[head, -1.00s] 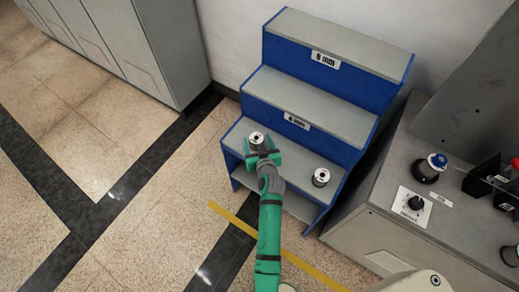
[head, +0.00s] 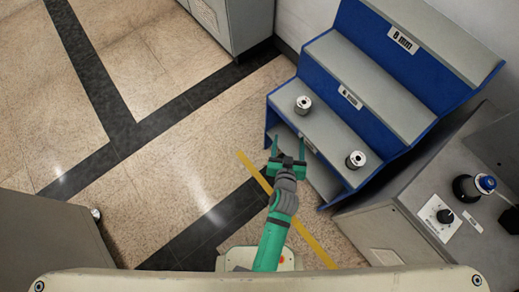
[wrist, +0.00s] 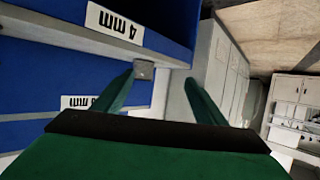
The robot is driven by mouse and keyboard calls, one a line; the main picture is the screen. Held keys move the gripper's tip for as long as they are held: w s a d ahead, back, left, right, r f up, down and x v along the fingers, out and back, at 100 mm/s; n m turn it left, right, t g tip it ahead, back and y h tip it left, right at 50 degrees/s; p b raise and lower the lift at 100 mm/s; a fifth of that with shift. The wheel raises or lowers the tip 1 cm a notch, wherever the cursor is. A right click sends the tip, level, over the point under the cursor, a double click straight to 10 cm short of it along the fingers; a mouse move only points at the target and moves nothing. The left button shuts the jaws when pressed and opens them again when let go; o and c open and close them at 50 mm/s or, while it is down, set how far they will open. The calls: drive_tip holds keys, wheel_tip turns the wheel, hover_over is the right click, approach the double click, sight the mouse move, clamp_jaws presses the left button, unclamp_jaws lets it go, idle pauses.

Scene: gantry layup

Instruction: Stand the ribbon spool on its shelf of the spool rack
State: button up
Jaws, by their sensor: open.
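The left spool (head: 303,105) stands near the step's left end. The right spool (head: 355,160) stands near its right end. I cannot tell from their look which is the ribbon spool. My gripper (head: 288,143) is open and empty, in front of the lowest step and apart from both spools. In the wrist view, its spread fingers (wrist: 160,77) frame the rack's blue side and a small grey shape that I cannot identify.
Step labels show; the top reads 8 mm (head: 403,40). A grey machine cabinet (head: 410,225) with a knob stands right of the rack. Tall grey cabinets (head: 235,22) stand behind. The tiled floor left of the rack is clear. A yellow line (head: 315,240) crosses it.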

drive_tip(key=s+a+r, duration=0.2)
drive_tip(key=s+a, duration=0.1)
drive_tip(key=s, duration=0.5)
drive_tip(key=s+a+r, duration=0.2)
drive_tip(key=s+a, duration=0.2)
drive_tip(key=s, duration=0.3)
drive_tip(key=s+a+r+n+t+y, duration=0.1)
drive_tip(key=s+a+r, duration=0.3)
drive_tip(key=s+r, duration=0.7)
drive_tip(key=shift+s+r+n+t+y, duration=0.2)
drive_tip(key=shift+n+t+y, duration=0.2)
drive_tip(key=shift+t+y, duration=0.15)
drive_tip(key=shift+a, duration=0.1)
drive_tip(key=c, duration=0.9)
drive_tip(key=shift+o, duration=0.2)
drive_tip(key=shift+w, duration=0.2)
